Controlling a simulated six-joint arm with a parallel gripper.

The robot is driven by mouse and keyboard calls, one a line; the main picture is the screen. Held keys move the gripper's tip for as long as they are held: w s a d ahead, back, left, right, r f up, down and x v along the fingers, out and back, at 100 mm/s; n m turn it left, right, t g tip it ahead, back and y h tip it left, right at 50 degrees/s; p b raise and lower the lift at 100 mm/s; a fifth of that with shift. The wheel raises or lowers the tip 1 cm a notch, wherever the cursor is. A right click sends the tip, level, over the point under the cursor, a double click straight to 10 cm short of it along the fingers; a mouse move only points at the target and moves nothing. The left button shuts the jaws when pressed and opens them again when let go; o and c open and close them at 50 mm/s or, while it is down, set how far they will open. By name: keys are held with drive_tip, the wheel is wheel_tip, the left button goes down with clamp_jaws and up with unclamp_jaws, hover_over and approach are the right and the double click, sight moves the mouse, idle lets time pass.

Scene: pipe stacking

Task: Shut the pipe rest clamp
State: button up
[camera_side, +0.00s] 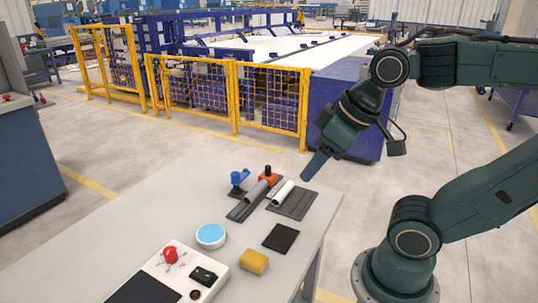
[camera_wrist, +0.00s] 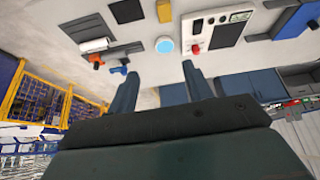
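A grey pipe (camera_side: 257,190) lies on a dark rest (camera_side: 240,212) on the table. An orange clamp-like part (camera_side: 267,173) stands at its far end, and a blue one (camera_side: 237,178) stands to its left. Both also show in the wrist view, orange (camera_wrist: 95,60) and blue (camera_wrist: 118,71). Which belongs to the pipe rest, and whether it is open or shut, I cannot tell. A white pipe (camera_side: 283,193) lies on a dark mat (camera_side: 299,204). My gripper (camera_side: 315,165) is above and right of these, touching nothing. In the wrist view its fingers (camera_wrist: 159,68) are apart and empty.
A black pad (camera_side: 281,237), a yellow block (camera_side: 253,262), a light-blue disc (camera_side: 210,236) and a control box with a red button (camera_side: 170,255) are on the grey table (camera_side: 120,232). Yellow fencing (camera_side: 233,100) stands behind. The table's left side is clear.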

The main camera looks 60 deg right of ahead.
drive_tip(key=w+d+f+n+y, duration=0.2)
drive_tip(key=w+f+n, duration=0.15)
drive_tip(key=w, duration=0.85)
drive_tip(key=m+t, duration=0.2)
drive_tip(key=t, duration=0.6)
approach(236, 173)
drive_tip(key=s, duration=0.1)
drive_tip(key=shift+s+d+r+y, duration=0.15)
drive_tip(key=shift+d+r+y, duration=0.15)
drive_tip(key=shift+d+r, duration=0.1)
drive_tip(key=x, duration=1.3)
drive_tip(key=shift+w+a+f, duration=0.1)
drive_tip(key=shift+w+f, duration=0.2)
drive_tip(key=shift+f, duration=0.05)
clamp_jaws()
